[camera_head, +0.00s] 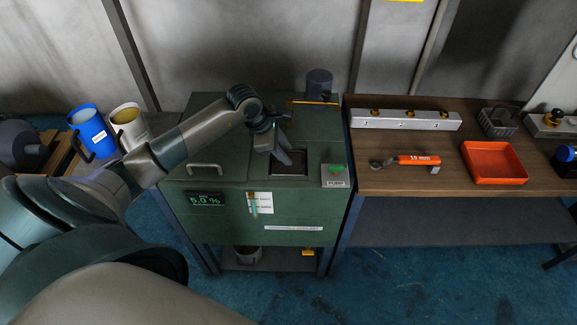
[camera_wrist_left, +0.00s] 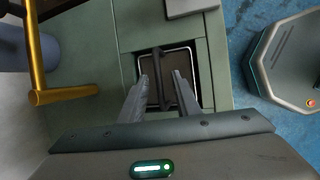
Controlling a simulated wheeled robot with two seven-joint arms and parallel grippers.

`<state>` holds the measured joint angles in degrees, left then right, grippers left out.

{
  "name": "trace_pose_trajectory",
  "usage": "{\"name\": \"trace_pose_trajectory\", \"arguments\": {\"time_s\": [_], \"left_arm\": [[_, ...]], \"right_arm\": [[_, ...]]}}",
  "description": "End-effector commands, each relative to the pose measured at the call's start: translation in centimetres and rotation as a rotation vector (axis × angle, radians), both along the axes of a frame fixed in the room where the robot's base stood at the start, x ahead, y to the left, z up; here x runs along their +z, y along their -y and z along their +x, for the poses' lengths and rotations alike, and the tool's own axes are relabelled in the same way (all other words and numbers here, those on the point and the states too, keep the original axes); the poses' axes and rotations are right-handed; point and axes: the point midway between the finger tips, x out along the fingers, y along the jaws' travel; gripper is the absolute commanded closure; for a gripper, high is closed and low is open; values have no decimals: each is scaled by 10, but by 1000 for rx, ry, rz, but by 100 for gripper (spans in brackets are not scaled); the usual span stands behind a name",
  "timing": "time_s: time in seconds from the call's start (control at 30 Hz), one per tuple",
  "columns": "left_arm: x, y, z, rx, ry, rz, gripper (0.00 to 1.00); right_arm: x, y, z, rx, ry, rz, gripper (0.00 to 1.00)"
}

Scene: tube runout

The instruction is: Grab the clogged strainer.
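The strainer (camera_wrist_left: 179,60) sits in a square opening in the top of the green cabinet (camera_head: 225,160). In the left wrist view it has a pale rim, a brownish clogged-looking inside and a dark bar handle (camera_wrist_left: 157,60) across its middle. My left gripper (camera_head: 287,158) points down at the opening. In the left wrist view my left gripper (camera_wrist_left: 160,76) is open, with one finger on each side of the handle and gaps between. I cannot tell how deep the fingertips reach. In the head view the gripper partly hides the opening and the strainer. My right gripper is not in view.
The cabinet display (camera_head: 205,199) reads 5.0 %. Blue (camera_head: 92,131) and cream jugs stand left.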

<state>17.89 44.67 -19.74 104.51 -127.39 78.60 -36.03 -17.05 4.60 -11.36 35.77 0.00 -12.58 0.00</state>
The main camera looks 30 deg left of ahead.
Motion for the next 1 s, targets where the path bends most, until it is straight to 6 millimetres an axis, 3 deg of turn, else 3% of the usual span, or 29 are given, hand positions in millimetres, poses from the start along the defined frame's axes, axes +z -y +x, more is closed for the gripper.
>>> {"name": "trace_pose_trajectory", "arguments": {"time_s": [0.17, 0.3, 1.0], "left_arm": [[0, 0, 0, 0, 0, 0, 70], [0, 0, 0, 0, 0, 0, 100], [1, 0, 0, 0, 0, 0, 100]], "right_arm": [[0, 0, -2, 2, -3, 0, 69], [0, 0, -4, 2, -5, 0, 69], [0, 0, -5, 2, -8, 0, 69]]}}
